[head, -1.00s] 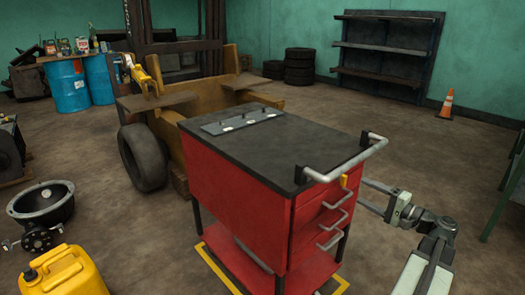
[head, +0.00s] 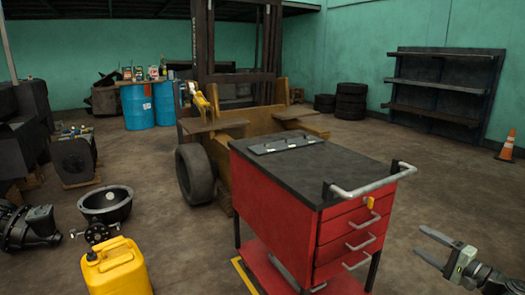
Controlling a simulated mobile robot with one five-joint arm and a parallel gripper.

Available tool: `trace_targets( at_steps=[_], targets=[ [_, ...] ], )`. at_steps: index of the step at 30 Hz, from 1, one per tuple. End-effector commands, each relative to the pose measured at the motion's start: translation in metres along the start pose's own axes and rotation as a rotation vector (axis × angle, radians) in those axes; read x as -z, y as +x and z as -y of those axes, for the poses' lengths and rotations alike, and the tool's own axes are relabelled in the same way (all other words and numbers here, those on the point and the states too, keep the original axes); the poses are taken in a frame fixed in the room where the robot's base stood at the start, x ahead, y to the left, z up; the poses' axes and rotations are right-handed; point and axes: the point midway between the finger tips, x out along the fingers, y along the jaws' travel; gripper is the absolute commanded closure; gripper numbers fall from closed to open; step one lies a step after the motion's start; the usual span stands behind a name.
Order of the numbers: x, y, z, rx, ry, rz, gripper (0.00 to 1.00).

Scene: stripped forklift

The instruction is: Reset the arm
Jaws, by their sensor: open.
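My gripper (head: 435,248) is at the lower right of the head view. Its two fingers are apart and point left toward the red tool cart, with nothing between them. Floor shows between the fingertips and the cart. Part of my arm (head: 490,278) runs off the lower right edge, so most of its links are out of view. The red tool cart (head: 275,205) stands left of my gripper, with a black top, a grey handle and several drawers on its right side.
A yellow jerrycan (head: 118,270) and a black bowl-shaped part (head: 105,205) are on the floor at left. The stripped forklift (head: 222,165) stands behind the cart. A shelf (head: 440,85) and an orange cone (head: 507,146) are at back right. Floor right of the cart is clear.

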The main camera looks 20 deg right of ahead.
Motion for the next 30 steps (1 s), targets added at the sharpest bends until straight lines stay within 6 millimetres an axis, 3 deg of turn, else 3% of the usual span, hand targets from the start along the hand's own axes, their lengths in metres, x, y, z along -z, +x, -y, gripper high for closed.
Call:
trace_targets(
  at_steps=[11, 17, 20, 23, 27, 30],
  targets=[
    [-0.053, 0.085, 0.001, 0.003, 0.000, 0.155, 0.36],
    [-0.106, 0.147, 0.001, 0.000, -0.002, 0.282, 0.36],
    [-0.147, 0.185, -0.005, -0.026, -0.010, 0.368, 0.36],
    [-0.208, 0.228, -0.018, -0.083, -0.033, 0.486, 0.36],
    [-0.316, 0.278, -0.053, -0.224, -0.108, 0.684, 0.36],
    [-0.394, 0.296, -0.086, -0.354, -0.197, 0.825, 0.36]
  ],
)
